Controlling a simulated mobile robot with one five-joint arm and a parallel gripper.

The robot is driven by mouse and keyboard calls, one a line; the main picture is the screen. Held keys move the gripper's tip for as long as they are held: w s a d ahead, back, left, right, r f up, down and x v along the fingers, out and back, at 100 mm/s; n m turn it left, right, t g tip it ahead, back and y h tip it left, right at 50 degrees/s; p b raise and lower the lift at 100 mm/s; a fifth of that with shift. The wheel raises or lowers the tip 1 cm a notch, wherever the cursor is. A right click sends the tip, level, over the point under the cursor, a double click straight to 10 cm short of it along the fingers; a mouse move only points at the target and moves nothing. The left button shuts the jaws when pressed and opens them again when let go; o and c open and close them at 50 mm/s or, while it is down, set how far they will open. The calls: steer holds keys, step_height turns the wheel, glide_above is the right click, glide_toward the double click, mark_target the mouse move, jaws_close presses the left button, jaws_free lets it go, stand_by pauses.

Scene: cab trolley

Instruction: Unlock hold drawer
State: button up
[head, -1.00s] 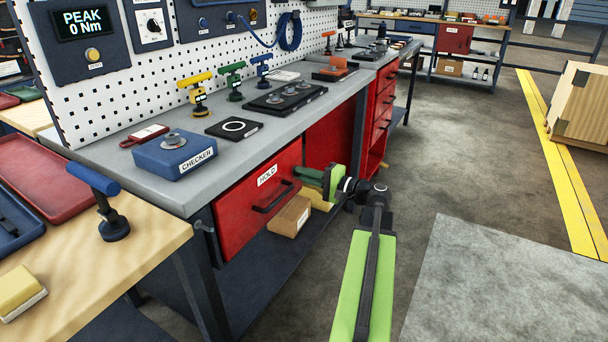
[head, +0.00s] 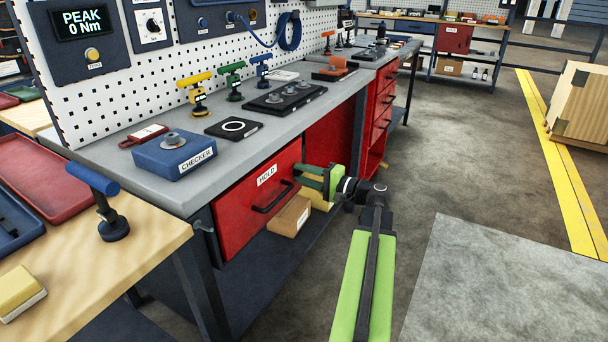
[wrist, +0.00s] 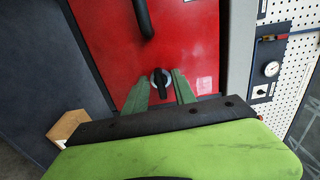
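The red hold drawer (head: 240,215), labelled HOLD, sits under the grey bench top and looks closed. Its black handle (head: 272,198) also shows at the top of the wrist view (wrist: 143,18). A black lock knob (wrist: 160,83) with a pale line on it is on the red front in the wrist view. My gripper (head: 300,175) is in front of the drawer's right part. In the wrist view its green fingers (wrist: 162,76) stand apart, one on each side of the knob. I cannot tell whether they touch it. The gripper hides the knob in the head view.
A cardboard box (head: 289,216) lies on the shelf below the drawer. A blue CHECKER block (head: 174,158) and several T-handled tools stand on the bench. A wooden table (head: 150,240) is at the left front. The floor at right is clear up to a wooden crate (head: 585,105).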

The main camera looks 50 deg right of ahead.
steer(key=v, duration=1.7)
steer(key=shift+s, duration=0.25)
steer(key=shift+f, duration=0.1)
